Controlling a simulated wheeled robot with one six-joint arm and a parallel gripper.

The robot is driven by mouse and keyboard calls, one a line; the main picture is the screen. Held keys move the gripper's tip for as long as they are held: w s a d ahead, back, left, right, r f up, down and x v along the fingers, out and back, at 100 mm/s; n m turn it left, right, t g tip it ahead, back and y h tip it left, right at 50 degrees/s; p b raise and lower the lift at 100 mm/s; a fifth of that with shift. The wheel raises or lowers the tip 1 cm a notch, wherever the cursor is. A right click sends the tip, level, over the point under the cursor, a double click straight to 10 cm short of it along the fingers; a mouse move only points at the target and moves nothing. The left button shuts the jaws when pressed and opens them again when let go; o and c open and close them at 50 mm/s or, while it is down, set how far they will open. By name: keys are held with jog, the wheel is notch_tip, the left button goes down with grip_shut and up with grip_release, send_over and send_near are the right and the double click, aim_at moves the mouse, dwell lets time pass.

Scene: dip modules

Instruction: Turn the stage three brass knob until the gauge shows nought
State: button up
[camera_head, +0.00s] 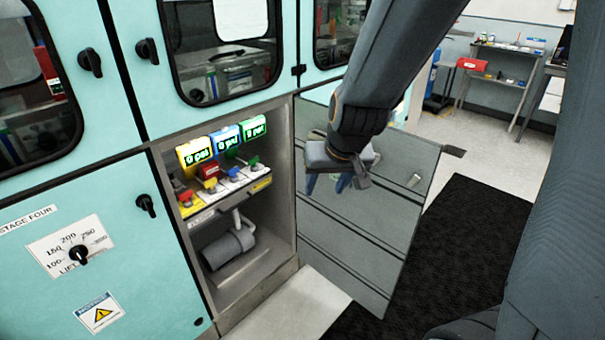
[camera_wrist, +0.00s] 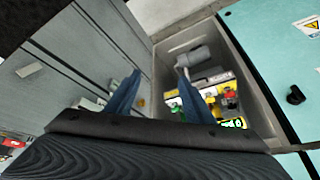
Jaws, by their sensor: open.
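My gripper (camera_head: 328,184) hangs in front of the open grey door, right of the open cabinet bay. Its two blue fingers are apart with nothing between them; they also show in the wrist view (camera_wrist: 158,76). Three lit gauges stand in the bay: yellow (camera_head: 194,153), blue (camera_head: 226,138) and green (camera_head: 253,128). The yellow and blue ones seem to read 0 psi; the green one's figure is not clear. Red (camera_head: 209,171) and green (camera_head: 253,161) valve handles sit below them. I cannot make out which small part is the stage three brass knob.
The grey door (camera_head: 340,235) swings out right of the bay. A grey cylinder (camera_head: 228,248) with a pipe lies low in the bay. A teal panel marked STAGE FOUR with a black dial (camera_head: 78,256) stands left. A black mat (camera_head: 465,240) covers the floor at right.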

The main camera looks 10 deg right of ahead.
jog(key=w+a+f+m+t+h+b, duration=0.1)
jog(key=w+a+f+t+b, duration=0.15)
jog(key=w+b, duration=0.55)
jog(key=w+a+f+m+t+h+b, duration=0.1)
jog(key=w+f+t+h+b, duration=0.15)
jog(key=w, duration=0.85)
jog(key=w+a+f+m+t+h+b, duration=0.1)
jog(key=w+f+m+t+b, duration=0.15)
jog(key=w+b, duration=0.6)
jog(key=w+f+m+g+h+b, duration=0.1)
jog(key=w+f+m+h+b, duration=0.15)
jog(key=f+h+b, duration=0.35)
jog(key=w+f+m+g+h+b, duration=0.1)
jog(key=w+f+m+h+b, duration=0.15)
jog(key=f+h+b, duration=0.45)
jog(key=w+d+r+y+b, duration=0.1)
jog(key=w+d+y+b, duration=0.1)
jog(key=d, duration=0.4)
jog(key=shift+w+d+r+m, duration=0.2)
jog(key=shift+w+m, duration=0.25)
jog(key=shift+w, duration=0.4)
jog(key=c, duration=1)
